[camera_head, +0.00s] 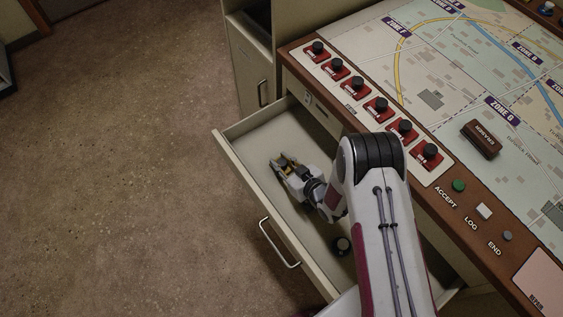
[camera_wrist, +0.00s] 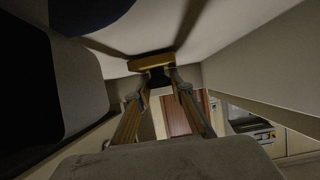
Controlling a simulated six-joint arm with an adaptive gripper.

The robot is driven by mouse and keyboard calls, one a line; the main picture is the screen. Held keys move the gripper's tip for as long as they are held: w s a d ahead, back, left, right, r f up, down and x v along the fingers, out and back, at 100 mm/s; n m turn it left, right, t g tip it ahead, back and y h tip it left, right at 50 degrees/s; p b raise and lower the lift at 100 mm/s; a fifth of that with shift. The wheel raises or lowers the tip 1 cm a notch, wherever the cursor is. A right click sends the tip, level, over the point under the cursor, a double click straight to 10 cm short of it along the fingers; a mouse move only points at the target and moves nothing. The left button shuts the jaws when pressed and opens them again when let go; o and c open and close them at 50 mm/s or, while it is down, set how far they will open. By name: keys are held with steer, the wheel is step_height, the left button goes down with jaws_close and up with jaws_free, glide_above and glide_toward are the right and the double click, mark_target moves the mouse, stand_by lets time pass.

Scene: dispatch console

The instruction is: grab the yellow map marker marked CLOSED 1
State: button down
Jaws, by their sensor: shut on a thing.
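My gripper (camera_head: 284,164) is low inside the open drawer (camera_head: 232,158), below the console's front edge. In the wrist view my two fingers (camera_wrist: 159,75) are shut on a yellow block, taken as the yellow map marker (camera_wrist: 151,64), at their tips. Its lettering cannot be read, so I cannot confirm CLOSED 1. In the head view the gripper mostly hides the held thing. I cannot tell whether it still touches the drawer floor.
A dark round knob (camera_head: 341,245) stands in the drawer near my arm. Several red markers with black knobs, one of them a red marker (camera_head: 378,107), line the console edge. A brown block (camera_head: 480,138) lies on the map (camera_head: 450,60). The drawer walls surround my gripper.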

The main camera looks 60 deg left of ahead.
mark_target(282, 162)
steer(key=shift+r, duration=4.8)
